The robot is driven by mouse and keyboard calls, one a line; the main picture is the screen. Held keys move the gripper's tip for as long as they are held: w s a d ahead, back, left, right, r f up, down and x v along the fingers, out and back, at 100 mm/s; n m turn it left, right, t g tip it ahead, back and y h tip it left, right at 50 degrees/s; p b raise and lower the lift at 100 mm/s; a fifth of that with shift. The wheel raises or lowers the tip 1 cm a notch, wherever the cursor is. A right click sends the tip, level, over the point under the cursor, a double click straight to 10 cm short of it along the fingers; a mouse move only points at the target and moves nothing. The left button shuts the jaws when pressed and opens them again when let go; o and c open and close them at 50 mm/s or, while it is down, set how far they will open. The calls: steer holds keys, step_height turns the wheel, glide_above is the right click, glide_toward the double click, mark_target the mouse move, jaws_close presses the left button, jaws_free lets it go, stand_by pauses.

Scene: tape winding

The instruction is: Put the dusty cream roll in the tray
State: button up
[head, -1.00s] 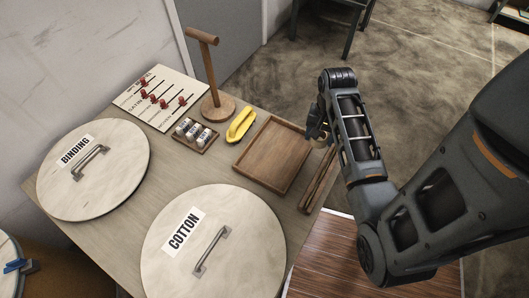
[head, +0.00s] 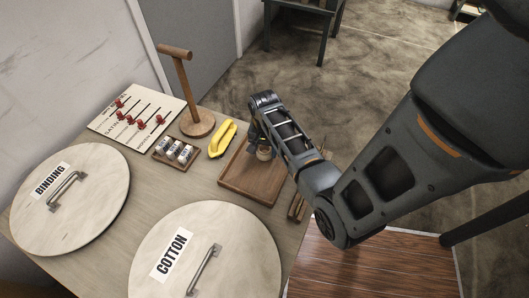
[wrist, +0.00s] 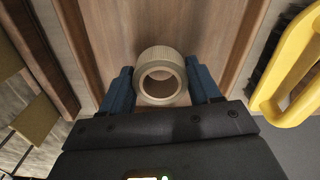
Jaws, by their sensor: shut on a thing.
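The dusty cream roll (wrist: 161,62) is a ribbed ring of tape, seen in the wrist view between the two blue fingers of my gripper (wrist: 160,88). The fingers are shut on its sides. The wooden tray (head: 236,184) lies under the gripper, and its floor (wrist: 115,18) shows beneath the roll in the wrist view. In the head view my gripper (head: 262,140) is over the tray's back right part, and the roll (head: 265,154) is partly hidden there. I cannot tell whether the roll touches the tray floor.
A yellow-handled brush (head: 223,138) lies left of the tray. A small rack of spools (head: 176,152), a wooden post stand (head: 197,122) and a pegged board (head: 135,117) stand farther left. Round lids marked BINDING (head: 85,208) and COTTON (head: 235,240) cover the front. Wooden sticks (head: 297,207) lie right of the tray.

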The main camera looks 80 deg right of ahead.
steer(key=shift+f, duration=0.95)
steer(key=shift+f, duration=0.1)
steer(key=o, duration=1)
